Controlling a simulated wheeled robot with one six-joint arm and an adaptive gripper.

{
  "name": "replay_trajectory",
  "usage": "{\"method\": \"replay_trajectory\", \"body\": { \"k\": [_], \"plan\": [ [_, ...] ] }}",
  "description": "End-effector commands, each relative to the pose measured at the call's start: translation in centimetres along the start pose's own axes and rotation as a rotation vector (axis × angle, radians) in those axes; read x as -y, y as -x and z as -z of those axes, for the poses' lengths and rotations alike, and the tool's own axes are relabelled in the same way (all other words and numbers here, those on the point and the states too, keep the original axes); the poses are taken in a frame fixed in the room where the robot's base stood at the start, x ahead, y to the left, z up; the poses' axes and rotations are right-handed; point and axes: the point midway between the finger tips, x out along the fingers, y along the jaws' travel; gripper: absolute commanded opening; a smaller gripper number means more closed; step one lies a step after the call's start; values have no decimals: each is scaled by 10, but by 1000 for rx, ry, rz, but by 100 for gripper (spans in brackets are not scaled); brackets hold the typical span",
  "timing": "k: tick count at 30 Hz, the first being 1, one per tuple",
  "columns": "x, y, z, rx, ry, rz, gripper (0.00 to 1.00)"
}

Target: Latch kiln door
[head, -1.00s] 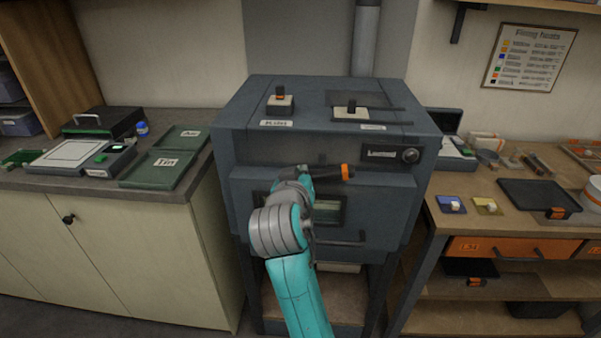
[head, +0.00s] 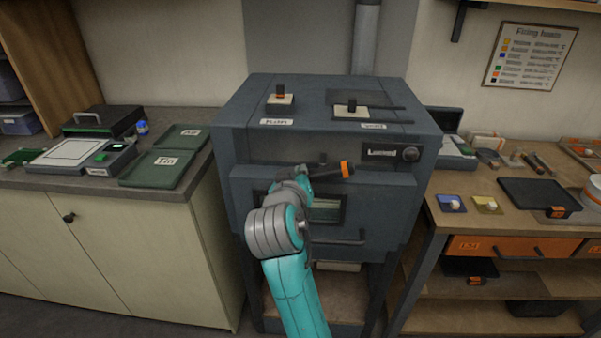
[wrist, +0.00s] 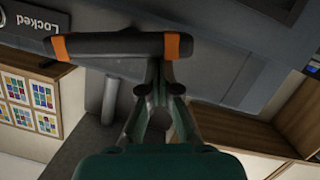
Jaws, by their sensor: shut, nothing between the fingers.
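The grey kiln (head: 325,120) stands in the middle of the head view, its front door (head: 395,205) flush against the body as far as I can see. A dark latch handle (head: 328,171) with an orange band lies nearly level across the door's top edge. In the wrist view the handle (wrist: 115,46) shows two orange bands, with a "Locked" label (wrist: 40,22) beside it. My gripper (wrist: 164,72) is shut and empty, its fingertips at the handle's side, close to one orange band. I cannot tell whether they touch. My arm hides part of the door and its window.
A lower bar handle (head: 340,241) sticks out of the kiln front. Two switches (head: 280,97) (head: 351,109) stand on its top. A counter (head: 60,184) with trays is at left, a workbench (head: 465,222) with small items at right.

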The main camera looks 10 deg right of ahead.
Motion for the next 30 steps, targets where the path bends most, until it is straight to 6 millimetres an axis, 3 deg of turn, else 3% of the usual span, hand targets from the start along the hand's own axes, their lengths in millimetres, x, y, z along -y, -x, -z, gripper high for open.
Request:
{"method": "replay_trajectory", "body": {
  "k": [30],
  "plan": [
    [10,-11,-44,2,856,-213,0]
  ]
}}
